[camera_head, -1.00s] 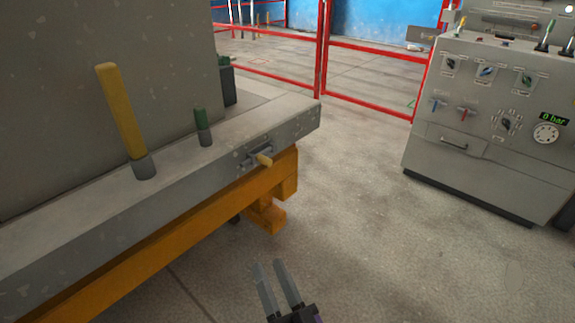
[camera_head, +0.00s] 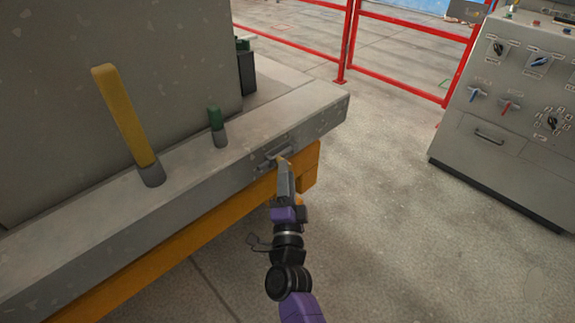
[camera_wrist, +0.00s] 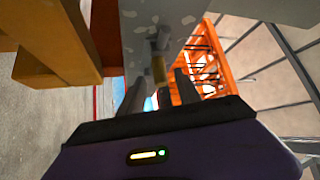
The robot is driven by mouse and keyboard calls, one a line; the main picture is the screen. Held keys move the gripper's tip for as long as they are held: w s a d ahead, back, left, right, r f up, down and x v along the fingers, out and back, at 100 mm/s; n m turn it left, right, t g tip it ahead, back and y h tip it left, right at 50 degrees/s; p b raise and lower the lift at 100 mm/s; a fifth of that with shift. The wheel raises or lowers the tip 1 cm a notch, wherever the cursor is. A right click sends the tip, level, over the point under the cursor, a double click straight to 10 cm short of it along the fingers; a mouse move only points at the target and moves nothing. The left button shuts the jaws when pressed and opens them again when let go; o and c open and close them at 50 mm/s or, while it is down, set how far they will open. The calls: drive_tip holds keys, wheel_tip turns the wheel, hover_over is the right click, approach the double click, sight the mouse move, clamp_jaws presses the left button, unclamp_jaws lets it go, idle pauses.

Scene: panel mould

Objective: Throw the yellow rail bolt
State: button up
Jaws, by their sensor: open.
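The rail bolt sits on the side face of the grey rail (camera_head: 320,112). Its grey metal bracket (camera_head: 268,160) shows in the head view, and its yellow knob is mostly hidden behind my gripper (camera_head: 284,165). In the wrist view the yellow knob (camera_wrist: 158,70) hangs from a grey bolt part (camera_wrist: 157,42) on the rail. My gripper (camera_wrist: 158,82) is open there, with one finger on each side of the knob. I cannot tell whether either finger touches it.
A tall yellow lever (camera_head: 125,118) and a short green-topped peg (camera_head: 217,125) stand on the rail. An orange beam (camera_head: 170,250) runs below it. A grey control cabinet (camera_head: 500,150) stands at right, with a red barrier (camera_head: 400,80) behind. The floor between is clear.

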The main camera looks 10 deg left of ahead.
drive_tip(key=shift+b+x, duration=0.3)
drive_tip(key=shift+x, duration=1.35)
clamp_jaws()
drive_tip(key=shift+f, duration=0.1)
